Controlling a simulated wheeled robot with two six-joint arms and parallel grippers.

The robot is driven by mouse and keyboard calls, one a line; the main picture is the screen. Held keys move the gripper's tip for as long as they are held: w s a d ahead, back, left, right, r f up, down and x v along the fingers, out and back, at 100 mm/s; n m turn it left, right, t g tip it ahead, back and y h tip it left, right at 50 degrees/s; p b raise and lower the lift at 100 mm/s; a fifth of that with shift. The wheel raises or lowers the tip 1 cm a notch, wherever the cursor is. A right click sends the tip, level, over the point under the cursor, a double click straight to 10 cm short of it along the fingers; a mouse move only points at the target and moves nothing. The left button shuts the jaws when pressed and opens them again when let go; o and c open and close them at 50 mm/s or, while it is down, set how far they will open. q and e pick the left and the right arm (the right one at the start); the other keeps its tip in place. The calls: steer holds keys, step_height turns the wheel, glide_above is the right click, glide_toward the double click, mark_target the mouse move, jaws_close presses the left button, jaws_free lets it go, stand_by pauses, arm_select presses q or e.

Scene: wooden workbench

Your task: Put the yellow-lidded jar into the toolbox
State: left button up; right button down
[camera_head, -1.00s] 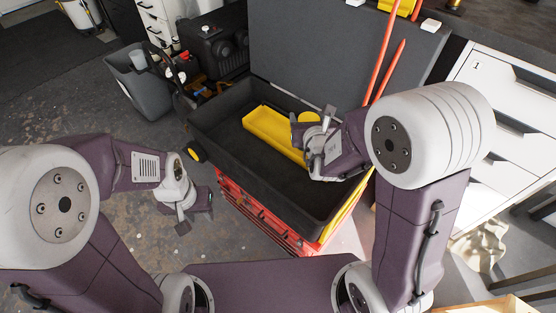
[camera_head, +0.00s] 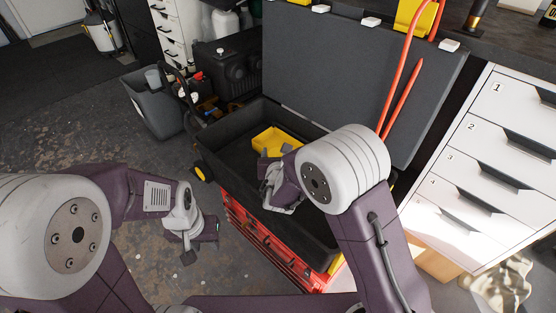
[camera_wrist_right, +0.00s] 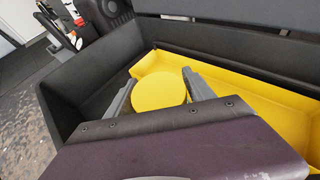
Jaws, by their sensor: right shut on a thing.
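The open toolbox (camera_head: 218,172) has a deep black bin on top, a raised black lid and red drawers below. My right gripper (camera_head: 274,158) is over the bin near the yellow tray. In the right wrist view, the round yellow lid of the jar (camera_wrist_right: 160,91) sits between the two fingers of my right gripper (camera_wrist_right: 158,96), which is shut on the jar. The black bin wall (camera_wrist_right: 85,72) lies around it. The jar's body is hidden below the lid, and the head view does not show the jar clearly. My left gripper (camera_head: 200,246) is open and empty, left of the toolbox over the floor.
A yellow tray (camera_head: 275,140) lies inside the bin at the back; it also shows in the wrist view (camera_wrist_right: 235,88). White numbered drawers (camera_head: 490,150) stand at the right. A grey bucket (camera_head: 158,108) and black equipment (camera_head: 232,68) stand behind left.

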steer(key=shift+f, duration=0.95)
steer(key=shift+r, duration=0.1)
steer(key=shift+f+b, duration=0.6)
steer(key=shift+b, duration=0.2)
steer(key=shift+c, duration=1.8)
jaws_free()
arm_select(q)
step_height(320, 180, down, 2)
steer(key=shift+f, duration=0.2)
arm_select(e)
steer(key=shift+s+r+p, duration=0.2)
steer(key=shift+r+p, duration=0.3)
steer(key=shift+p, duration=0.1)
steer(key=shift+s+r+p, duration=0.15)
steer(key=shift+r+p, duration=0.35)
steer(key=shift+p, duration=0.05)
arm_select(q)
step_height(320, 180, up, 5)
steer(key=p, duration=0.2)
steer(key=shift+p, duration=0.4)
arm_select(e)
steer(key=v, duration=1.1)
